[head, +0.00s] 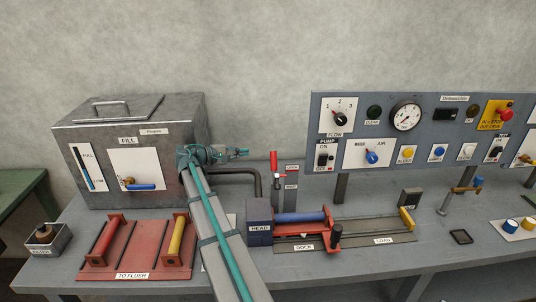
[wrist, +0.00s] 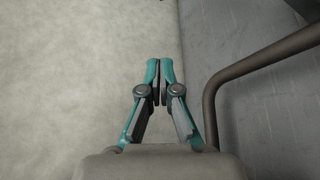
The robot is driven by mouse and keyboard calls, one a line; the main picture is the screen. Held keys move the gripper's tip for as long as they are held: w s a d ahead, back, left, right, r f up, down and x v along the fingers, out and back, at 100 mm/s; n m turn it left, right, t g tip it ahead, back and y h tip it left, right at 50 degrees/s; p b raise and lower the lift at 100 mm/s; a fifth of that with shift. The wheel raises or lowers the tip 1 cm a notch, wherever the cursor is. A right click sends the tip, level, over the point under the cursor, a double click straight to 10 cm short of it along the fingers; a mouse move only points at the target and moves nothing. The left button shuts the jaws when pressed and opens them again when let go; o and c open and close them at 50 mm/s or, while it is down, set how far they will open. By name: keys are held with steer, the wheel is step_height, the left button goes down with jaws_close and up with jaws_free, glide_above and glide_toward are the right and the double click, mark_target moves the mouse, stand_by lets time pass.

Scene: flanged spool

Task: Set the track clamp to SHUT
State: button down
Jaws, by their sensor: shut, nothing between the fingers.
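A small lever with a red handle (head: 274,160) stands upright behind the dock track; I take it to be the track clamp. Two small labels (head: 292,167) sit one above the other to its right, too small to read surely. The handle is level with the upper label. My gripper (head: 243,152) is left of the lever, above the bench and apart from it, pointing right. In the wrist view my gripper (wrist: 159,78) has its fingertips together with nothing between them. The lever does not show in the wrist view.
A dark bent pipe (head: 240,171) runs below my gripper and also crosses the wrist view (wrist: 240,70). A grey tank (head: 85,130) stands left. The dock track (head: 375,228) carries a blue spool (head: 300,217) and a black knob (head: 336,232). A control panel (head: 385,155) stands right.

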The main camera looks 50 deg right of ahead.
stand_by(0.3)
steer(key=p+x, duration=0.4)
steer(key=x, duration=0.6)
steer(key=s+a+r, duration=0.1)
steer(key=s+a+p, duration=0.1)
steer(key=s, duration=0.1)
steer(key=shift+r, duration=0.35)
steer(key=shift+a, duration=0.1)
steer(key=shift+s, duration=0.15)
